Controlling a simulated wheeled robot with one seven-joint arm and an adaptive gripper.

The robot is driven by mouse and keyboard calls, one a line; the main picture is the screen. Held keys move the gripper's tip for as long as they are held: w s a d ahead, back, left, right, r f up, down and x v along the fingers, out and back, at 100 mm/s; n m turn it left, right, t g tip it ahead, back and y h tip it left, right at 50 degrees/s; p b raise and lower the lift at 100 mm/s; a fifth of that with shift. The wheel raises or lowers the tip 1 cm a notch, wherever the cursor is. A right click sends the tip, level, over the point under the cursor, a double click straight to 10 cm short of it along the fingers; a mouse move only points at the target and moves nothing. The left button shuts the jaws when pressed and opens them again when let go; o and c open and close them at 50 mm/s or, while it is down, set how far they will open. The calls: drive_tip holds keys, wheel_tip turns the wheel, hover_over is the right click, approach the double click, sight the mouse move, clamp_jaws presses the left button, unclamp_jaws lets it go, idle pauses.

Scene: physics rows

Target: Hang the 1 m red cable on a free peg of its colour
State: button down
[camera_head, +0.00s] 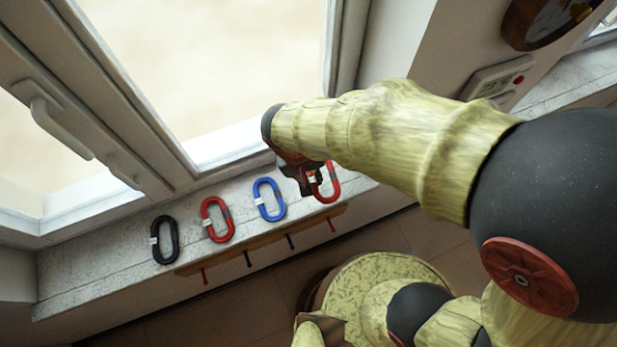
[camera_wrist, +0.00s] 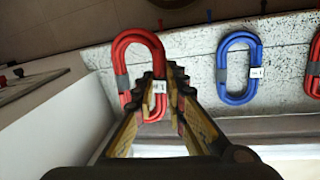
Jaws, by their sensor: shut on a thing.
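My gripper (camera_head: 307,183) is shut on a coiled red cable (camera_head: 332,186) at the right end of the row on the sill. In the wrist view the fingers (camera_wrist: 160,88) close on the right side of this red coil (camera_wrist: 126,62), beside its small white tag. I cannot tell whether it still touches the sill. A second red cable (camera_head: 211,230) lies further left. The tags are too small to read. Below the sill is a wooden rail (camera_head: 265,250) with pegs: a red peg (camera_head: 204,277) at left, a red peg (camera_head: 331,225) at right, two dark or blue pegs between. All look empty.
A blue cable (camera_head: 259,191) lies left of my gripper, and a black cable (camera_head: 155,240) lies at the far left of the stone sill (camera_head: 100,272). The window frame stands close behind. A wall device (camera_head: 498,82) and a round clock-like object (camera_head: 548,18) are upper right.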

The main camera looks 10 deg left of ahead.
drive_tip(key=w+f, duration=0.2)
drive_tip(key=a+f, duration=0.1)
drive_tip(key=f, duration=0.1)
drive_tip(key=shift+w+a+f, duration=0.1)
drive_tip(key=shift+w, duration=0.3)
drive_tip(key=f, duration=0.3)
drive_tip(key=shift+w+a, duration=0.2)
drive_tip(key=shift+w, duration=0.2)
drive_tip(key=shift+f, duration=0.25)
drive_tip(key=shift+f+b, duration=0.2)
drive_tip(key=shift+b, duration=0.2)
drive_tip(key=c, duration=2.3)
unclamp_jaws()
drive_tip(key=o, duration=0.4)
drive_tip(key=shift+o, duration=0.4)
